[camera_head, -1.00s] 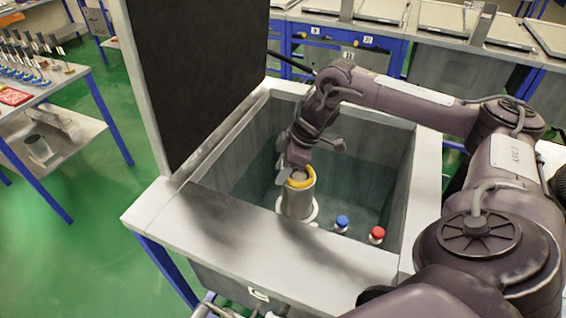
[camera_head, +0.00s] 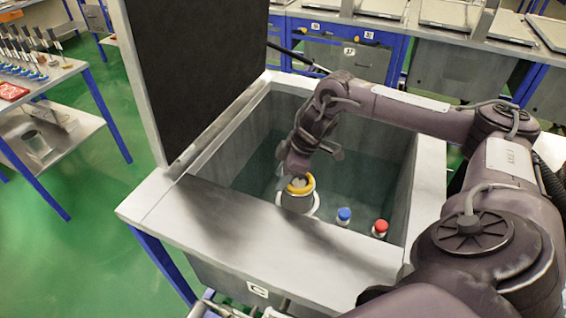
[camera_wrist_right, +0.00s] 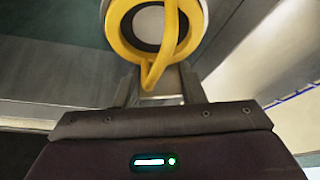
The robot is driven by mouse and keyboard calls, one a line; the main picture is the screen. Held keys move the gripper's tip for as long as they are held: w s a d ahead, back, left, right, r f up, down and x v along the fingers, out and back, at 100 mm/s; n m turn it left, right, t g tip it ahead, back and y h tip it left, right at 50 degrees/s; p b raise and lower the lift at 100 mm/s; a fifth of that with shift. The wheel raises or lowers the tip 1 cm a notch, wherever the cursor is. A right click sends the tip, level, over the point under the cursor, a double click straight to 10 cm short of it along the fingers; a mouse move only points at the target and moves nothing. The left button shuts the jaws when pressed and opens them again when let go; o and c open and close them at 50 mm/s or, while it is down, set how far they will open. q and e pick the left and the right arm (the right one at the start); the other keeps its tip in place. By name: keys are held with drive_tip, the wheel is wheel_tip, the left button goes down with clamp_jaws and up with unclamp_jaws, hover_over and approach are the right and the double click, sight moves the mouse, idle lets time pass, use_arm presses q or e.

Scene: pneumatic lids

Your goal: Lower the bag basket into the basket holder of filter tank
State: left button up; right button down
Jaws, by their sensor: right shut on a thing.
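The bag basket (camera_head: 297,202) is a grey cylinder with a yellow rim, upright inside the open tank (camera_head: 195,213). The white ring of the basket holder (camera_head: 315,207) shows around its lower part, and the rim stands above the ring. The rest of the basket is hidden below. My right gripper (camera_head: 292,178) is above the rim. In the right wrist view, the right gripper (camera_wrist_right: 155,82) is shut on the yellow handle of the basket (camera_wrist_right: 118,38). My left gripper is not in view.
A blue-capped fitting (camera_head: 344,214) and a red-capped fitting (camera_head: 380,227) stand right of the basket in the tank. The raised dark lid (camera_head: 190,70) stands at the tank's left. A table with small parts (camera_head: 45,75) is at the far left.

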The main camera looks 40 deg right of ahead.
sight(294, 180)
drive_tip(key=shift+f+b, duration=1.45)
drive_tip(key=shift+f, duration=1.4)
drive_tip(key=shift+f+b, duration=0.35)
drive_tip(key=shift+f, duration=0.4)
drive_tip(key=c, duration=0.8)
unclamp_jaws()
drive_tip(key=shift+f, duration=0.1)
drive_tip(key=shift+c, duration=0.2)
drive_tip(key=shift+s+f, duration=0.1)
drive_tip(key=shift+s+a+f, duration=0.1)
drive_tip(key=shift+s, duration=0.1)
drive_tip(key=v, duration=0.2)
drive_tip(key=b+v, duration=0.1)
drive_tip(key=v, duration=0.4)
drive_tip(key=shift+w+r, duration=0.25)
drive_tip(key=shift+w, duration=0.05)
drive_tip(key=shift+d+r, duration=0.3)
drive_tip(key=shift+r, duration=0.2)
